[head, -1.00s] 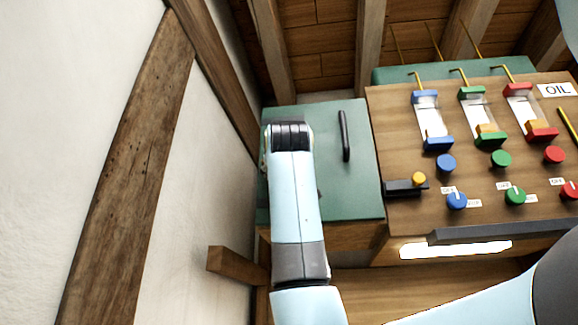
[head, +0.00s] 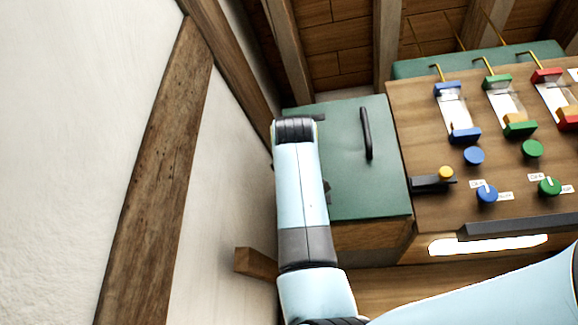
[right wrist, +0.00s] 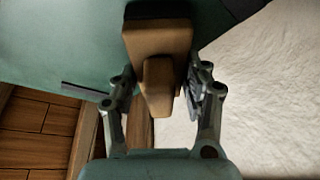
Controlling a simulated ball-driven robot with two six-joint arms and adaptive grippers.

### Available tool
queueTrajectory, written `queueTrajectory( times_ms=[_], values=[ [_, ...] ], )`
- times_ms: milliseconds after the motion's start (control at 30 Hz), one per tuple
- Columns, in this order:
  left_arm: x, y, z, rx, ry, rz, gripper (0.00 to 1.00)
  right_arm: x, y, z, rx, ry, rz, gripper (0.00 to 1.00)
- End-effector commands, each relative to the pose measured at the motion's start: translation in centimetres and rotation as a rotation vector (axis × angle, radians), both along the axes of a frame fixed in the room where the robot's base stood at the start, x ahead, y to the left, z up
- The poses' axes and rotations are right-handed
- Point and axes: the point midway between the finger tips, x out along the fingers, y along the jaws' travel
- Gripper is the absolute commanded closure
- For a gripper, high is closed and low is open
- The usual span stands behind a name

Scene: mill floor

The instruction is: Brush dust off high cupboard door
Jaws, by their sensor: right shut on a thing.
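The cupboard door (head: 360,185) is a flat green panel with a black bar handle (head: 366,133), high up left of the control board in the head view. My right arm reaches up in front of its left part and hides most of my right gripper there. In the right wrist view my right gripper (right wrist: 163,88) is shut on the handle of a wooden brush (right wrist: 158,38). The brush's block lies over the green door (right wrist: 75,40); its bristle side is mostly hidden, so contact is unclear. I see no distinct dust. My left gripper is not in view.
A wooden control board (head: 430,125) with coloured knobs and gauges stands right of the door. A white wall (head: 235,190) with dark beams closes in on the left.

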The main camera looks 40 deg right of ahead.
Motion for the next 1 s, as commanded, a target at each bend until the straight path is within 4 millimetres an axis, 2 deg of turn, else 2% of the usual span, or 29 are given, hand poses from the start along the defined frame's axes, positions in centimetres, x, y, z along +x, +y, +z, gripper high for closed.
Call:
queueTrajectory(
  times_ms=[233, 1000],
  values=[
    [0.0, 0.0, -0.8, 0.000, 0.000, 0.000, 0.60, -2.0, -1.6, -0.1, 0.000, -0.002, -0.003, 0.79],
    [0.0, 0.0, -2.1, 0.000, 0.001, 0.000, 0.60, -5.3, -4.4, 0.0, 0.000, -0.002, -0.003, 0.79]
  ],
)
